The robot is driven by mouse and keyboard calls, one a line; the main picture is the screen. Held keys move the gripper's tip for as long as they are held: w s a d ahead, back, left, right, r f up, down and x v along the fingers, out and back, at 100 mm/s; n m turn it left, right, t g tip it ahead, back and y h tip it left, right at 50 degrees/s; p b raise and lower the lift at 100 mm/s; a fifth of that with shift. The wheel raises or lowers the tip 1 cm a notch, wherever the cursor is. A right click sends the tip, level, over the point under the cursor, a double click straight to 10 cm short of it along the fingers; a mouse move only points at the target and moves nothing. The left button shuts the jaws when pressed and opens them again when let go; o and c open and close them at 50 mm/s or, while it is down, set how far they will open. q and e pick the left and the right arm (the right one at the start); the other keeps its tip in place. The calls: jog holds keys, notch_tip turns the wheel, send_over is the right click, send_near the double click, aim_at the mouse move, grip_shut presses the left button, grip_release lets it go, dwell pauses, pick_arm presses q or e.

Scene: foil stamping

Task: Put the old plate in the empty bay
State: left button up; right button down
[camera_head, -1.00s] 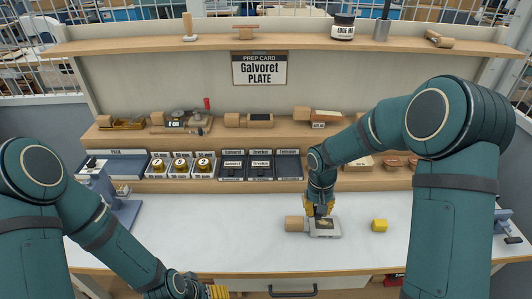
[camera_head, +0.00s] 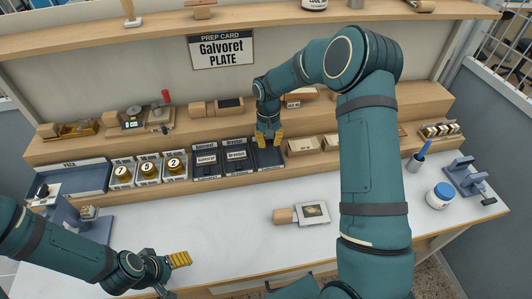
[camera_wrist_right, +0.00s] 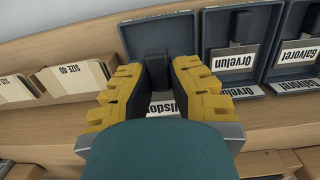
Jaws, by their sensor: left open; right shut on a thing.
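My right gripper (camera_head: 268,138) is at the third bay (camera_head: 281,163), the rightmost of three dark bays in the head view. In the right wrist view its yellow fingers (camera_wrist_right: 153,85) are shut on the dark grip (camera_wrist_right: 154,66) of the old plate. A white label (camera_wrist_right: 162,106) on it is partly hidden, ending in "isdom". I cannot tell whether the plate touches the bay floor. The other two bays hold plates labelled Galvoret (camera_head: 206,159) and Orvelun (camera_head: 237,155). My left gripper (camera_head: 177,265) is open and empty over the front left of the table.
A wooden-handled holder (camera_head: 301,226) lies on the white table. The middle of the table is mostly clear.

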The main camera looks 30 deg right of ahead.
aim_at(269, 161)
notch_tip(269, 161, down, 7)
jog(key=shift+w+f, duration=0.1)
pick_arm(q)
jog(key=shift+r, duration=0.1)
dwell(0.3)
jog(key=shift+f, duration=0.25)
pick_arm(e)
jog(key=shift+f, duration=0.1)
jog(key=c, duration=1.1)
grip_release()
pick_arm(q)
jog(key=shift+r, duration=0.15)
